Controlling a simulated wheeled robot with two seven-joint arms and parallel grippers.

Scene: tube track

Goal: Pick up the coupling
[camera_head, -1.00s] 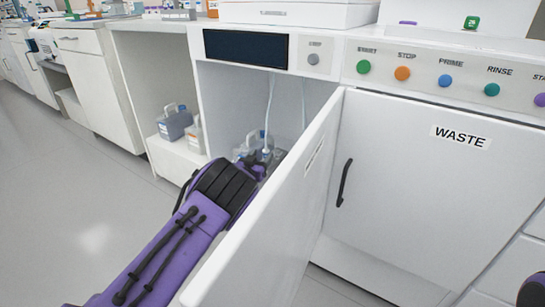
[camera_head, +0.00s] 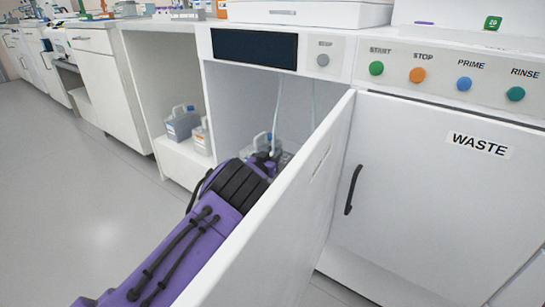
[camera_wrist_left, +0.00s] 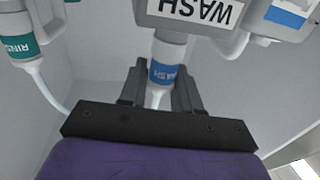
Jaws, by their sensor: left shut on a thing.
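In the left wrist view, the coupling (camera_wrist_left: 163,71) is a white cylinder with a blue band lettered WASH. A pale tube runs from its lower end in the picture, and its other end meets the container labelled WASH (camera_wrist_left: 190,12). My left gripper (camera_wrist_left: 158,88) is shut on the coupling, one dark finger on each side. In the head view, my left arm reaches into the open cabinet (camera_head: 268,95), and its wrist hides the fingers and most of the coupling. A grey container (camera_head: 262,143) shows just beyond the wrist. My right gripper is not in view.
The open cabinet door (camera_head: 285,215) stands close along the right of my left arm. A second coupling with a teal band (camera_wrist_left: 20,45) hangs left in the wrist view. More containers (camera_head: 182,122) sit in the neighbouring bay. The floor (camera_head: 70,180) to the left is clear.

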